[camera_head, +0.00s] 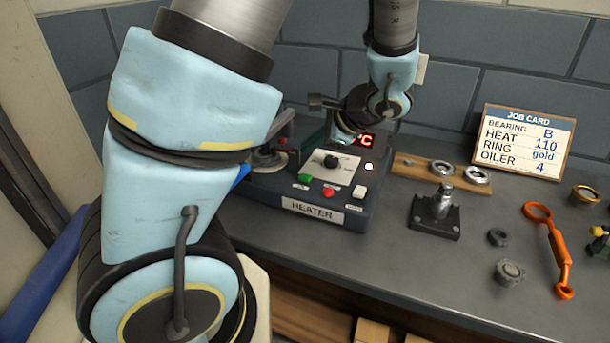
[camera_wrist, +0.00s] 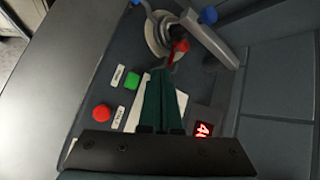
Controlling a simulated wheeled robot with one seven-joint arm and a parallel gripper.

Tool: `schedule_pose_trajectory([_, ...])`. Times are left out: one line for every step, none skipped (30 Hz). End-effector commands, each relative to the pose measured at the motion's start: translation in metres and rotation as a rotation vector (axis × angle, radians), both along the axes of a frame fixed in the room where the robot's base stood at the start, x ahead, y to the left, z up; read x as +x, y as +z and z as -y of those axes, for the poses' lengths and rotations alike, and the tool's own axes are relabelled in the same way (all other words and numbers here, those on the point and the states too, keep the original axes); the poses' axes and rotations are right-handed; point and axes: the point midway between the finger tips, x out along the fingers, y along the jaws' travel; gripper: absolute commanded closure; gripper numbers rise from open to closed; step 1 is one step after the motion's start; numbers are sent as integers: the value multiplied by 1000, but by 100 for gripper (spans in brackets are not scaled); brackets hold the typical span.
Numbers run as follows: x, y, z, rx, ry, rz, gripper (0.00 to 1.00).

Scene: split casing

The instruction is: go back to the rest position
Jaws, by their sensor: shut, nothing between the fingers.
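My gripper shows in the wrist view (camera_wrist: 172,75) with its two dark green fingers pressed together and nothing between them. It hangs above the top panel of the heater (camera_head: 312,208). In the wrist view the fingers cover part of the panel, including the area of the knob. In the head view my arm fills the left and upper middle, and the gripper's tips are mostly hidden behind the wrist. The heater's green button (camera_wrist: 131,80) and red button (camera_wrist: 101,112) are clear of the fingers. A red display (camera_head: 365,141) is lit, but its reading is partly covered.
A job card (camera_head: 524,142) leans at the back wall. A wooden rack (camera_head: 407,170) holds rings right of the heater. The front middle bench is clear.

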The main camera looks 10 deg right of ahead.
Motion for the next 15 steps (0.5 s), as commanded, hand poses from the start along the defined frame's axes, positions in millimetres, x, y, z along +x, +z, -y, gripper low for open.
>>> schedule_pose_trajectory([0, 0, 0, 0, 0, 0, 100])
schedule_pose_trajectory([0, 0, 0, 0, 0, 0, 100])
schedule_pose_trajectory([0, 0, 0, 0, 0, 0, 100])
schedule_pose_trajectory([0, 0, 0, 0, 0, 0, 100])
schedule_pose_trajectory([0, 0, 0, 0, 0, 0, 100])
schedule_pose_trajectory([0, 0, -1, -1, 3, -2, 100])
schedule_pose_trajectory([0, 0, -2, -5, 10, -3, 100])
schedule_pose_trajectory([-1, -1, -5, -12, 22, -7, 100])
schedule_pose_trajectory([-2, -2, -10, -24, 45, -14, 100])
schedule_pose_trajectory([-4, -3, -16, -39, 73, -23, 100])
schedule_pose_trajectory([-6, -4, -22, -59, 105, -32, 100])
schedule_pose_trajectory([-9, -5, -31, -93, 157, -48, 100])
schedule_pose_trajectory([-13, -7, -39, -121, 204, -61, 100])
schedule_pose_trajectory([-17, -8, -48, -154, 256, -73, 100])
schedule_pose_trajectory([-23, -10, -58, -202, 329, -90, 100])
